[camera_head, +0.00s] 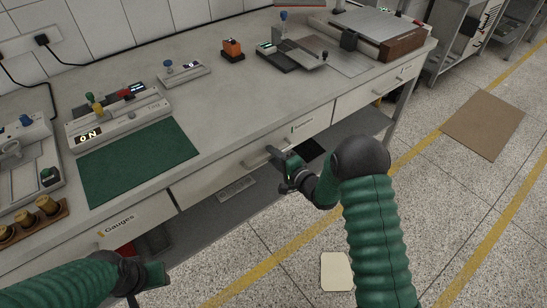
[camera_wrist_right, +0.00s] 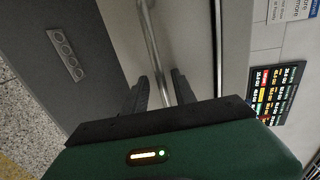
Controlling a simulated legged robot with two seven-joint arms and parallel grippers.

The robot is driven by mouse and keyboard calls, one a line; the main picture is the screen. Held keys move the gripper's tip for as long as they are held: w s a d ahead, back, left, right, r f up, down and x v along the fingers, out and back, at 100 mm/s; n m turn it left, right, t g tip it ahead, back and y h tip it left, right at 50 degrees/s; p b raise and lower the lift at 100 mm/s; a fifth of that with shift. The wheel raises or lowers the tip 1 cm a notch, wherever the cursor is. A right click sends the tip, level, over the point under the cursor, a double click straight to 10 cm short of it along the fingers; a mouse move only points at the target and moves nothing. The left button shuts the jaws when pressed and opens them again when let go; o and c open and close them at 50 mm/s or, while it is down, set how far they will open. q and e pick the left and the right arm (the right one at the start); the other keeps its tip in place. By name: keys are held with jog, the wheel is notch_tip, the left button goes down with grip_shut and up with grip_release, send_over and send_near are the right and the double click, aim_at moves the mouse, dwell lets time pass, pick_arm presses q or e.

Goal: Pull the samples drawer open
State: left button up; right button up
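The middle drawer (camera_head: 228,164) has a bar handle (camera_head: 258,157) and a small green-lettered label (camera_head: 302,126) too small to read, so I cannot confirm it is the samples drawer. Its front looks flush with the bench. My right gripper (camera_head: 281,160) is at this handle. In the right wrist view the metal bar (camera_wrist_right: 152,40) runs between its two fingers (camera_wrist_right: 160,92), which stand apart with small gaps either side. My left gripper (camera_head: 153,277) is low at the left, near the drawer labelled Gauges (camera_head: 120,222); its fingers do not show clearly.
Another drawer with a handle (camera_head: 400,80) is at the right. The worktop holds a green mat (camera_head: 138,160), a switch panel (camera_head: 118,112) and an orange block (camera_head: 232,50). A lower shelf (camera_head: 215,205) lies beneath.

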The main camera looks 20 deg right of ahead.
jog(key=shift+a+r, duration=0.1)
jog(key=shift+a, duration=0.5)
jog(key=c, duration=0.5)
grip_shut()
jog(key=shift+d, duration=0.25)
jog(key=shift+d, duration=0.2)
